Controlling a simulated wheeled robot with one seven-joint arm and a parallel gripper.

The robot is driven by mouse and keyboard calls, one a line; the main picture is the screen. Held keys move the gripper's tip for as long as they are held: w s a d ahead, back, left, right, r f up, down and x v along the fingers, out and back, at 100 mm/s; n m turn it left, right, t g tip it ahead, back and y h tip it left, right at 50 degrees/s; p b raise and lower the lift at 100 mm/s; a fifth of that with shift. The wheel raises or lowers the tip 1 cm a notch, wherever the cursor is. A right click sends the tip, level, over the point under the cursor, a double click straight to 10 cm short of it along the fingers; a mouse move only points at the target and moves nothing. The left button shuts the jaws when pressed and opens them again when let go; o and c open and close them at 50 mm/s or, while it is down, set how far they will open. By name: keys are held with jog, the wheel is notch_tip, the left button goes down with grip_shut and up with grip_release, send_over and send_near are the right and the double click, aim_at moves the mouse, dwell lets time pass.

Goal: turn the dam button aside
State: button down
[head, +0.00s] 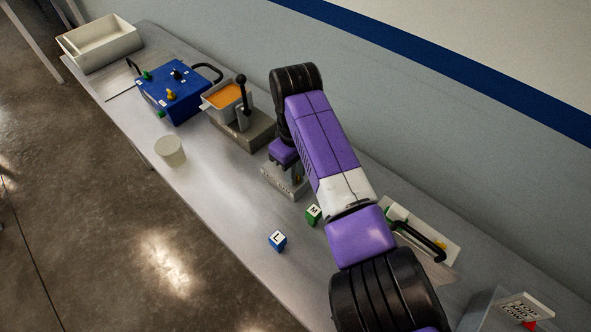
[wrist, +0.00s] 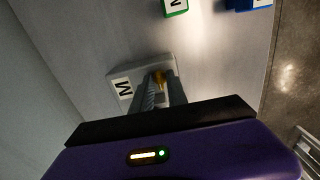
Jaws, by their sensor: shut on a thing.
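A small brass-coloured piece, which looks like the dam button (wrist: 158,77), stands on a light grey block (wrist: 169,66) in the wrist view. The block has a white label with a black letter. My gripper (wrist: 161,80) points down at the block, its two fingers shut on the brass-coloured piece and hiding most of it. In the head view my gripper (head: 294,176) is low over the same block (head: 277,183), near the middle of the bench. My arm covers part of the block there. I cannot tell how far the piece is turned.
A grey tub of orange resin (head: 226,95) with a black-knobbed lever stands left of my gripper. Beyond it are a blue box (head: 172,92) and a white tray (head: 100,42). A white cup (head: 170,151), blue cube (head: 277,240) and green cube (head: 313,215) sit nearer the front edge.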

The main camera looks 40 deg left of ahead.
dwell(0.3)
jog(key=c, duration=1.6)
grip_release()
jog(key=shift+r+b, duration=0.55)
jog(key=shift+r, duration=3.4)
